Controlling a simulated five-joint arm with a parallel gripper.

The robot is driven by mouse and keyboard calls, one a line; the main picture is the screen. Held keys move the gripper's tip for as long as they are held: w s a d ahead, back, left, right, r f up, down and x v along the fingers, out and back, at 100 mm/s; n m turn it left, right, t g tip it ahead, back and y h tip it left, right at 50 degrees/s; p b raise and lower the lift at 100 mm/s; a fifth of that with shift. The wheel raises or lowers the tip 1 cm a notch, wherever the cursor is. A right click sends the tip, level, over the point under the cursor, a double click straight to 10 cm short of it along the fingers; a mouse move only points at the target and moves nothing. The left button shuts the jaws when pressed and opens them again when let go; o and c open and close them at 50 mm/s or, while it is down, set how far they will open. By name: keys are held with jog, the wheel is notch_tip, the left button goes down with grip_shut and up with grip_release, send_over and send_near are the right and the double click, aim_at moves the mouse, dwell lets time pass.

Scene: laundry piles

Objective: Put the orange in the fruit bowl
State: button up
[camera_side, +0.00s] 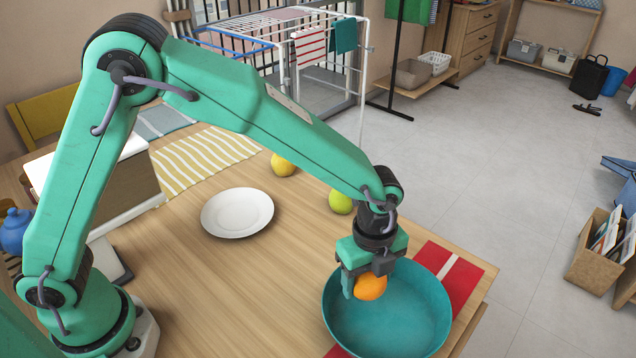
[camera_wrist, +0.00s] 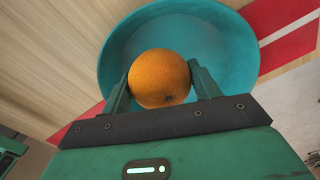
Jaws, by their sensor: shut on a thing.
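The orange (camera_side: 370,287) is held between the fingers of my gripper (camera_side: 366,282). In the wrist view the orange (camera_wrist: 160,78) sits between the two green fingers (camera_wrist: 160,84), one on each side. The fruit bowl (camera_side: 400,325) is a wide teal bowl at the table's front right corner. The orange is over the bowl's far left part in the side view; its exact height above the bowl floor is hard to tell. The wrist view shows the teal bowl (camera_wrist: 235,50) behind the orange, with no other fruit visible in it.
A red and white cloth (camera_side: 460,277) lies under the bowl. A white plate (camera_side: 237,213) sits mid-table. A yellow fruit (camera_side: 283,165) and a yellow-green fruit (camera_side: 340,201) stand toward the table's far edge. A blue teapot (camera_side: 15,232) is at the left. Bare wood lies left of the bowl.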

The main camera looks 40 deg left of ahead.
aim_at(366, 290)
jog(key=shift+f, duration=1.95)
jog(key=shift+f, duration=0.1)
jog(key=o, duration=1.1)
jog(key=shift+c, duration=0.2)
notch_tip(366, 290, up, 12)
jog(key=shift+r, duration=0.1)
